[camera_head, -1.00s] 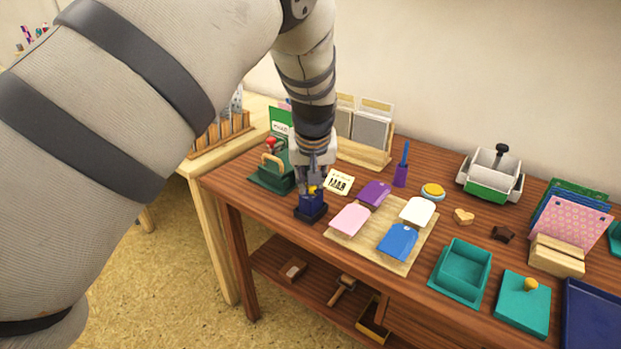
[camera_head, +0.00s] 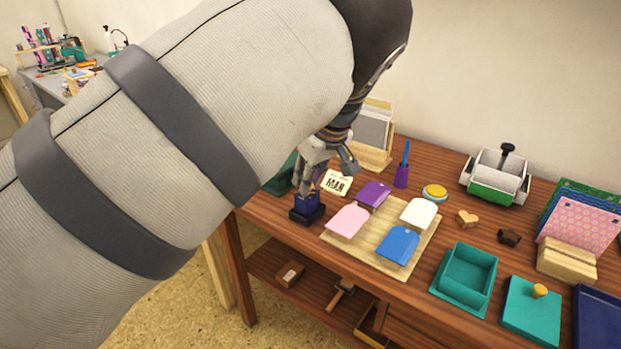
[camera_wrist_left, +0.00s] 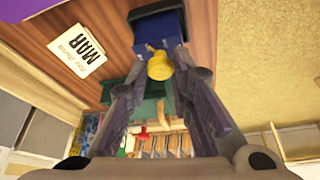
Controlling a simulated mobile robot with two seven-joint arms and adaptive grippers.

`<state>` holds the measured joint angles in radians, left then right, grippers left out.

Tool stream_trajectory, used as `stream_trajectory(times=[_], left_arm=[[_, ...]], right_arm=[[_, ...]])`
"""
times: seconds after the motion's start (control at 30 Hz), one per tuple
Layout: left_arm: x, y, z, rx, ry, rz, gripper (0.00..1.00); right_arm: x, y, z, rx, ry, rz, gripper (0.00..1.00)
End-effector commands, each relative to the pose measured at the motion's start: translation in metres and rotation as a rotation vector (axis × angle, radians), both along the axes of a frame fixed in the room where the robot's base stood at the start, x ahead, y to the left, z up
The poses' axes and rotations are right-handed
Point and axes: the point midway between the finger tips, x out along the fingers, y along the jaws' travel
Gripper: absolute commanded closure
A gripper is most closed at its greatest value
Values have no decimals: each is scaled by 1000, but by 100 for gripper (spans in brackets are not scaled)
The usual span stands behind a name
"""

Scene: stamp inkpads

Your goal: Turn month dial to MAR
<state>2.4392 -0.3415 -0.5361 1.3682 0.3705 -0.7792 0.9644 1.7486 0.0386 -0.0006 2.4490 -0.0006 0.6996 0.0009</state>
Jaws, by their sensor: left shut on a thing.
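A blue date stamp (camera_head: 307,206) stands upright on its dark base near the table's left front corner; it also shows in the left wrist view (camera_wrist_left: 158,28). A yellow dial knob (camera_wrist_left: 159,66) sticks out of its side. My left gripper (camera_head: 310,180) is at the stamp, its two fingers closed about the knob; the fingertips show in the left wrist view (camera_wrist_left: 160,68). A cream card (camera_head: 336,183) lies behind the stamp, and in the left wrist view the card (camera_wrist_left: 77,51) reads MAR. I cannot read the dial's month. My right gripper is out of view.
Right of the stamp a wooden board (camera_head: 360,247) holds pink, purple, white and blue tags. A green object (camera_head: 281,176) behind the stamp is mostly hidden by my arm. A purple holder (camera_head: 401,176) and teal box (camera_head: 464,278) stand further right.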

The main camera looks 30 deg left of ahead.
Motion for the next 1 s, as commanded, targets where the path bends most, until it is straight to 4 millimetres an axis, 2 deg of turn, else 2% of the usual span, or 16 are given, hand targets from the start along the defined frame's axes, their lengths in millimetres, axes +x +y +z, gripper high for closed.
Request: stream_trajectory(times=[0.47,0.5,0.57,0.6,0.87,1.0], left_arm=[[-1,0,-2,-2,5,14,100],[-1,0,-2,-2,5,14,75],[-1,0,-2,-2,5,14,61],[-1,0,-2,-2,4,13,58],[0,0,0,-1,2,12,58],[-2,-7,17,-1,-2,11,58]], right_arm=[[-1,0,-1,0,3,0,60],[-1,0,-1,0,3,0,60],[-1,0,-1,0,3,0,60],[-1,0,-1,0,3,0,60],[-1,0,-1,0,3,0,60],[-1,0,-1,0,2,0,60]])
